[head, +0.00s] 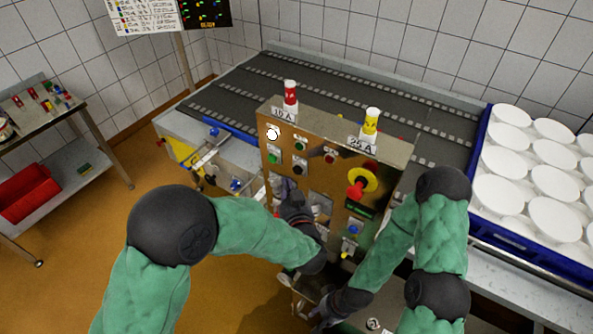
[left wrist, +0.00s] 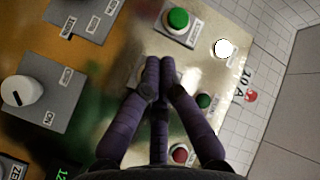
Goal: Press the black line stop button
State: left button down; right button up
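The control box (head: 392,165) has a brown front panel with several buttons. A black button (head: 298,170) sits on a pale plate, right of a green button (head: 274,157). My left gripper (head: 284,187) is in front of the panel, just below and left of the black button in the head view. In the left wrist view its fingertips (left wrist: 160,68) are together and empty. They cover the panel between the green button (left wrist: 178,18) and red button (left wrist: 181,154); the black button is hidden there. Contact cannot be told. My right gripper (head: 322,312) is low, its fingers unclear.
A white lamp (head: 272,132), another green button (head: 301,146), a red button (head: 330,157) and a red stop knob on a yellow disc (head: 361,182) are close by. A conveyor (head: 330,82) runs behind; a blue crate (head: 487,128) of white moulds stands right.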

pick_arm(q)
jog(key=s+a, duration=0.2)
jog(key=shift+s, duration=0.3)
pick_arm(e)
jog(key=shift+r, duration=0.3)
dwell(0.4)
pick_arm(q)
jog(key=s+a+f+n+g+h+b, duration=0.1)
jog(key=a+f+g+h+b, duration=0.15)
jog(key=f, duration=1.05)
jog(key=s+a+f+n+g+h+b, duration=0.1)
jog(key=s+a+f+n+g+b, duration=0.2)
jog(key=f, duration=1)
jog(key=s+a+f+n+g+h+b, duration=0.1)
jog(key=s+f+n+g+b, duration=0.1)
jog(key=s+f+g, duration=0.3)
jog(key=s+a+f+n+g+h+b, duration=0.2)
jog(key=s+f+g, duration=0.3)
jog(key=s+f, duration=0.8)
jog(key=shift+s+a+f+b, duration=0.25)
jog(key=shift+s+a+b, duration=0.05)
jog(key=shift+b, duration=0.25)
pick_arm(e)
notch_tip(320, 180, down, 11)
pick_arm(q)
jog(key=shift+a, duration=0.1)
pick_arm(e)
jog(key=shift+a, duration=0.1)
